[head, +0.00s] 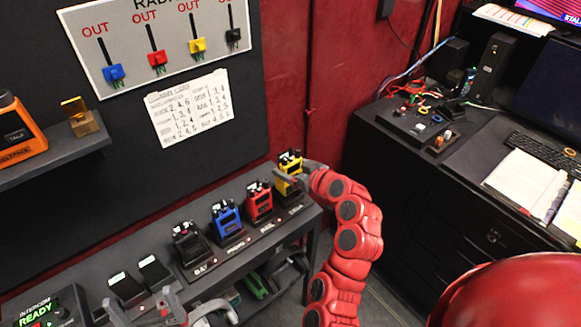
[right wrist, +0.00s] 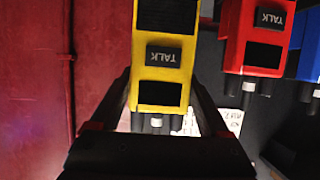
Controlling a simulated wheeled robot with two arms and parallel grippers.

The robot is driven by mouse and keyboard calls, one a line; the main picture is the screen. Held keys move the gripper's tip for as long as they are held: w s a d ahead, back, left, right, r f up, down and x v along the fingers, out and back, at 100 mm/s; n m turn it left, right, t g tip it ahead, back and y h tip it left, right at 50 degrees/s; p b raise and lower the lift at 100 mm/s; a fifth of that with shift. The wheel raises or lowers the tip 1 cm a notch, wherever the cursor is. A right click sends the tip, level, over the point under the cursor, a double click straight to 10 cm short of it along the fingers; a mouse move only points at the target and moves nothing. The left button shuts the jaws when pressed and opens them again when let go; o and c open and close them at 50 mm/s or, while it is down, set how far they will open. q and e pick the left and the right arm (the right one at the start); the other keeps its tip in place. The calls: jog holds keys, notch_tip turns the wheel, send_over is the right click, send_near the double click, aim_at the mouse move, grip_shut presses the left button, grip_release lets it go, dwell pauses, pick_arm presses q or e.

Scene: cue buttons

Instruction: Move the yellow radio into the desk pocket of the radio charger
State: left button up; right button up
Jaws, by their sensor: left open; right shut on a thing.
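The yellow radio (head: 289,164) is at the right end of the row on the dark shelf, at the end pocket of the radio charger (head: 235,243). My right gripper (head: 301,176) is shut on it. In the right wrist view the yellow radio (right wrist: 162,65) sits between the two fingers, its TALK label upside down. I cannot tell whether it is fully seated or slightly raised. The pocket labels are too small to read surely. My left gripper (head: 142,310) is open and empty at the bottom left, by the shelf's front.
Red (head: 258,203), blue (head: 226,219) and black (head: 187,244) radios stand in the pockets to the left; the red one (right wrist: 262,40) is close in the right wrist view. Two dark devices (head: 140,280) and an intercom (head: 45,308) lie further left. A desk (head: 415,150) stands at right.

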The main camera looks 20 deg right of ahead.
aim_at(292, 191)
jog(key=shift+f+b, duration=2.25)
jog(key=shift+f, duration=0.15)
jog(key=o, duration=1.4)
jog(key=shift+s, duration=0.1)
jog(key=shift+s+d+r, duration=0.1)
jog(key=shift+s, duration=0.15)
jog(key=p+v, duration=1)
jog(key=v, duration=0.6)
jog(key=shift+s+r, duration=0.25)
